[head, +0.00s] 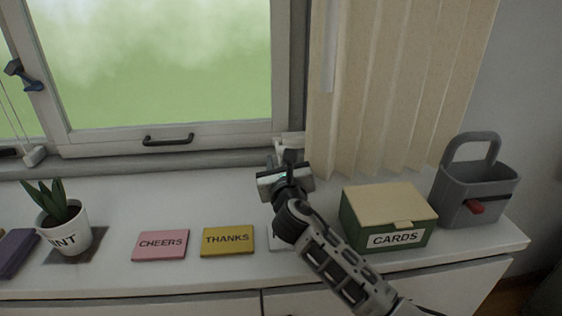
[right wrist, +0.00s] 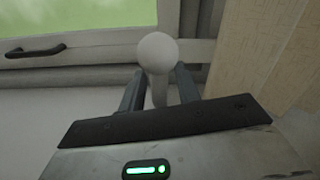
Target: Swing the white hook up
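The white hook shows in the right wrist view as a pale round knob (right wrist: 157,52) on a short stem, in front of the lower window frame. My right gripper (right wrist: 160,72) is open, with one finger on each side of the stem and a visible gap between them. I cannot tell whether either finger touches it. In the head view my right gripper (head: 284,160) is at the window's lower right corner, by the curtain edge, and mostly hides the hook. My left gripper is not in view.
On the white sideboard (head: 130,195) are a potted plant (head: 65,225), a pink CHEERS card (head: 161,245), a yellow THANKS card (head: 228,240), a green CARDS box (head: 385,220) and a grey caddy (head: 475,190). A beige curtain (head: 400,90) hangs close right of the gripper. A dark handle (head: 168,140) is on the window.

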